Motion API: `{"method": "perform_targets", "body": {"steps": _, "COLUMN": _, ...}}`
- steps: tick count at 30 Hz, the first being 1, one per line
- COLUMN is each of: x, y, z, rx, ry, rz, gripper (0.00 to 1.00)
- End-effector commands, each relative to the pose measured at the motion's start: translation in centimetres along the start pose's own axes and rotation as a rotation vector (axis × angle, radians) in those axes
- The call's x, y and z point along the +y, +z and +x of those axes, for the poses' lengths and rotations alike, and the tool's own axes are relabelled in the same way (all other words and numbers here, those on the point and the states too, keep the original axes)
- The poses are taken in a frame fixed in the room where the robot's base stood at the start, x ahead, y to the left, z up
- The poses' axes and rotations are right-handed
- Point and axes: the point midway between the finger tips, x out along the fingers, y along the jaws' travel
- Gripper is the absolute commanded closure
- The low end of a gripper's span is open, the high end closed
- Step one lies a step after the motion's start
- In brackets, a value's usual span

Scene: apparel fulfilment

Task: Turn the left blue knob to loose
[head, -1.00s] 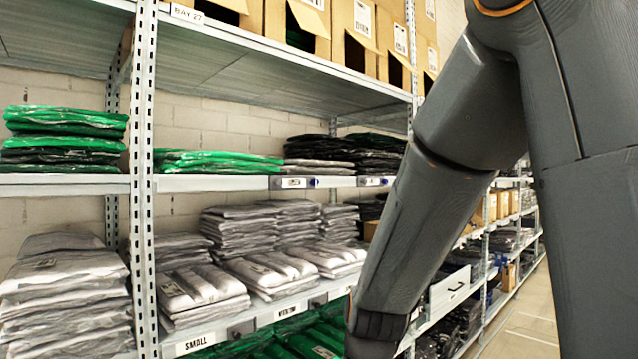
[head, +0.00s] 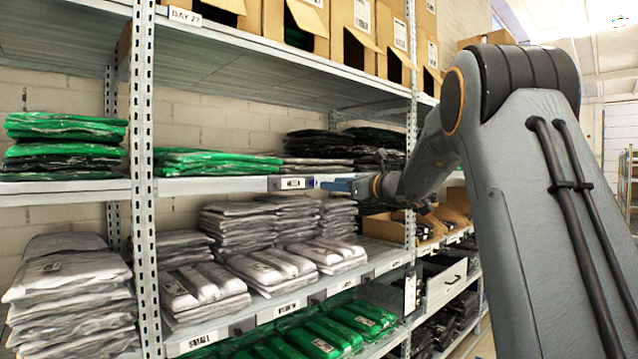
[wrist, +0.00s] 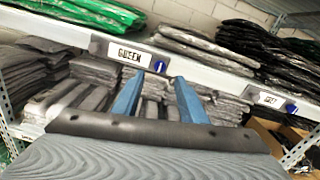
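The left blue knob (wrist: 159,54) sits on the middle shelf's front edge, just right of a label reading GREEN (wrist: 129,52). It carries a pale mark; its exact setting is too small to read. In the head view the knob (head: 312,182) shows small, just left of my gripper's tips. My gripper (wrist: 157,77) is open, with two blue fingers apart and nothing between them. The knob lies beyond the fingertips, roughly in line with the gap, and looks untouched. In the head view my gripper (head: 338,185) points left along the shelf front. A second blue knob (wrist: 291,108) is farther right.
Green bagged garments (head: 215,162) and black ones (wrist: 255,42) lie on the shelf above the knobs. Grey bagged stacks (head: 240,228) fill the shelf below. A perforated upright (head: 141,200) stands left. Open cartons (head: 350,40) stand on top.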

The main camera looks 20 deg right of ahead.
Motion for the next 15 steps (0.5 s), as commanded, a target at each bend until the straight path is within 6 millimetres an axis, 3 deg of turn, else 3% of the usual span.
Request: {"method": "perform_targets", "body": {"steps": 15, "x": 0.0, "y": 0.1, "z": 6.7, "rx": -0.001, "ry": 0.0, "rz": 0.002, "gripper": 0.61}}
